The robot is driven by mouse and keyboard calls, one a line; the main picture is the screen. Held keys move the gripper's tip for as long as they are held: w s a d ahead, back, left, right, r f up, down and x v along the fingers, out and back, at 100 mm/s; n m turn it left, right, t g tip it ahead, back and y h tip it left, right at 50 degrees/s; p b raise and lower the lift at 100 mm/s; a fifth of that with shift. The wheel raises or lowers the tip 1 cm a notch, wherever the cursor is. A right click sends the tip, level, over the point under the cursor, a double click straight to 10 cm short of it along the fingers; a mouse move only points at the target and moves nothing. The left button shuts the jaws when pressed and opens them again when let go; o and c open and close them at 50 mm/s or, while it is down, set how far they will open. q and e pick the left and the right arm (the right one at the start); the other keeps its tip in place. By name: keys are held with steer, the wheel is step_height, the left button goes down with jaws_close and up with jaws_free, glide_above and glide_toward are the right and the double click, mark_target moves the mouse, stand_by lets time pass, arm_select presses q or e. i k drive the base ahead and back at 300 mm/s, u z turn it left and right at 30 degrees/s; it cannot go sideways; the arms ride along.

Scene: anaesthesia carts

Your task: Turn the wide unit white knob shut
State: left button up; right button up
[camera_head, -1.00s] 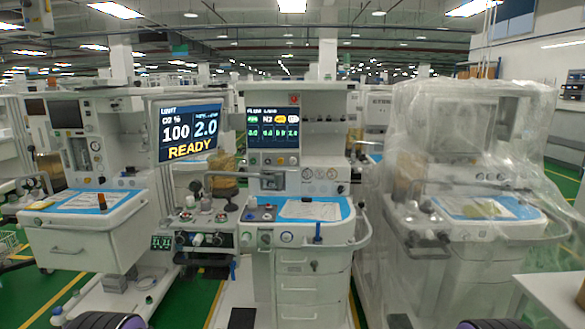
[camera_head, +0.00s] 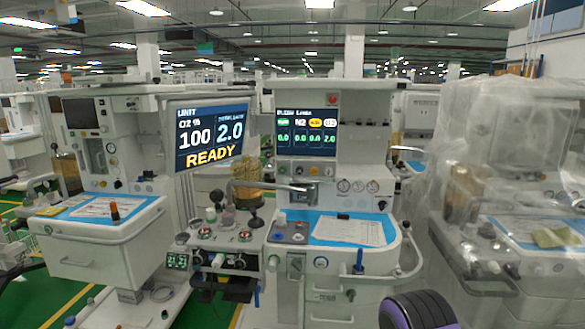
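The middle anaesthesia unit is the widest (camera_head: 345,275), with a control block (camera_head: 225,240) joined on its left. A white knob (camera_head: 217,260) sticks out of the front of that block, between dark round knobs. Another pale knob (camera_head: 273,263) is on the unit's front, just to the right. I cannot tell which of the two is the task's knob, nor how far either is turned. Neither of my grippers is in view. Only a rounded black and purple part of my arm shows at the bottom, right of centre, apart from the knobs.
A screen reading READY (camera_head: 208,134) hangs above the control block. A second cart (camera_head: 100,245) stands on the left. A plastic-wrapped cart (camera_head: 500,220) stands close on the right. Green floor (camera_head: 50,300) shows at the lower left.

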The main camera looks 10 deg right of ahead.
mark_target(328, 171)
steer(key=z, duration=0.2)
steer(key=i, duration=0.85)
steer(key=z, duration=0.55)
